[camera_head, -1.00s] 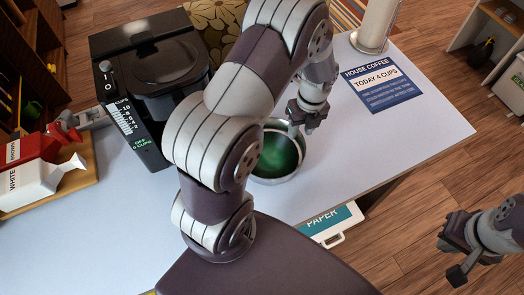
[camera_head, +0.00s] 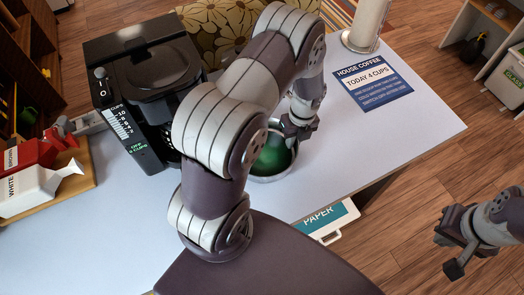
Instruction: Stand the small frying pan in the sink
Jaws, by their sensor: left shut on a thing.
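A round metal vessel (camera_head: 287,174) with a green inside (camera_head: 273,156) stands on the pale counter (camera_head: 355,140), partly behind my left arm. My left gripper (camera_head: 294,141) is shut at its upper right edge. Its fingertips are small and partly hidden, so I cannot make out whether it holds the rim, a handle or something inside. I cannot clearly pick out a frying pan or a sink as separate things. My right gripper (camera_head: 447,255) hangs over the wooden floor, away from the counter and with its fingers apart, holding nothing visible.
A black coffee machine (camera_head: 140,70) stands left of my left arm. Red and white cartons (camera_head: 30,185) are on a wooden board at the left. A blue coffee sign (camera_head: 372,82) lies at the right, near a pale cylinder (camera_head: 366,22). A paper bin (camera_head: 325,220) is below the counter edge.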

